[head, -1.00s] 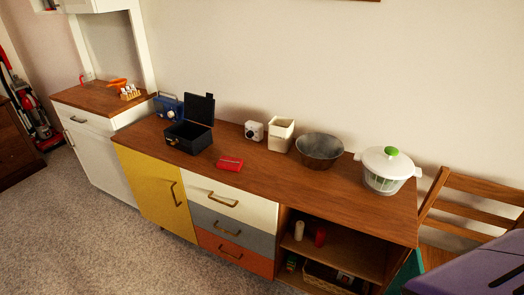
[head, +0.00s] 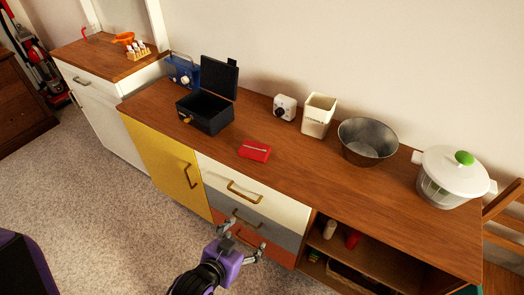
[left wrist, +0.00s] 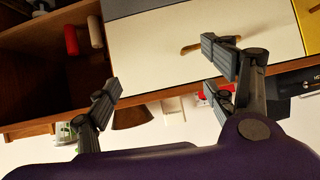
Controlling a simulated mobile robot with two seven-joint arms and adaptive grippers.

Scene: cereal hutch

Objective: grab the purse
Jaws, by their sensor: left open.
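The red purse (head: 255,150) lies flat near the front edge of the wooden sideboard top, above the white drawer. In the left wrist view, red parts of the purse (left wrist: 197,94) show at the counter edge, partly hidden behind a finger. My left gripper (head: 244,239) is open and empty, in front of the drawers and lower in the picture than the purse, apart from it. In the left wrist view its spread fingers (left wrist: 160,80) have nothing between them. My right gripper is not in view.
An open black box (head: 205,112) stands left of the purse. A white dial device (head: 285,107), cream container (head: 318,116), metal bowl (head: 366,142) and salad spinner (head: 451,178) stand to the right. Bare wood surrounds the purse. Drawer handles (head: 245,192) stick out near my gripper.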

